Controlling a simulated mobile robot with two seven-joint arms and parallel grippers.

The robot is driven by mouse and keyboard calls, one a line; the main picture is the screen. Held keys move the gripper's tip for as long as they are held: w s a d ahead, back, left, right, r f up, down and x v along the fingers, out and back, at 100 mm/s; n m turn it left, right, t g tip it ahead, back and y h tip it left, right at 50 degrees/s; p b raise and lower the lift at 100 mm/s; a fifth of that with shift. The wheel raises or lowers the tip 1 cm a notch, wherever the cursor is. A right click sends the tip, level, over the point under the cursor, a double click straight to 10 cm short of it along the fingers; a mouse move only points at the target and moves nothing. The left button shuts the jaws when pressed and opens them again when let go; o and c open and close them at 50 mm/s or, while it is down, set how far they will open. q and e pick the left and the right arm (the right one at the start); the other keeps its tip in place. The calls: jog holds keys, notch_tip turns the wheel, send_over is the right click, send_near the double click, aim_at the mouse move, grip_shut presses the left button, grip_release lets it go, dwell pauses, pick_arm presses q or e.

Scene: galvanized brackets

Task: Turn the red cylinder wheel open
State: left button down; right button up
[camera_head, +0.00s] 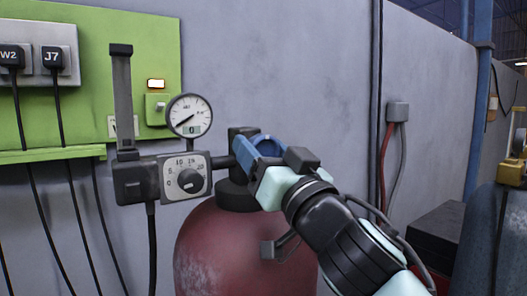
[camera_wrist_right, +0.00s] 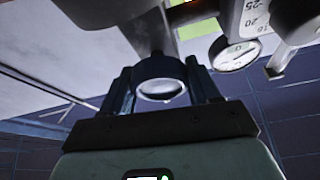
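The red cylinder (camera_head: 215,250) stands against the grey wall, with a dark valve neck (camera_head: 236,196) on top. My right gripper (camera_head: 247,150) is at the valve top, its blue fingers pointing left. In the right wrist view the gripper (camera_wrist_right: 161,88) has a finger on each side of a dark round part with a bright face (camera_wrist_right: 160,89), which seems to be the wheel. The round part fills the gap, but I cannot tell whether the fingers press on it. In the head view the gripper largely hides the wheel. My left gripper is not in view.
Left of the valve are a round gauge (camera_head: 189,116), a dial box (camera_head: 186,178) and an upright grey lever (camera_head: 123,100). A green board (camera_head: 90,110) with plugs hangs on the wall. A blue-grey cylinder (camera_head: 500,240) stands at the far right.

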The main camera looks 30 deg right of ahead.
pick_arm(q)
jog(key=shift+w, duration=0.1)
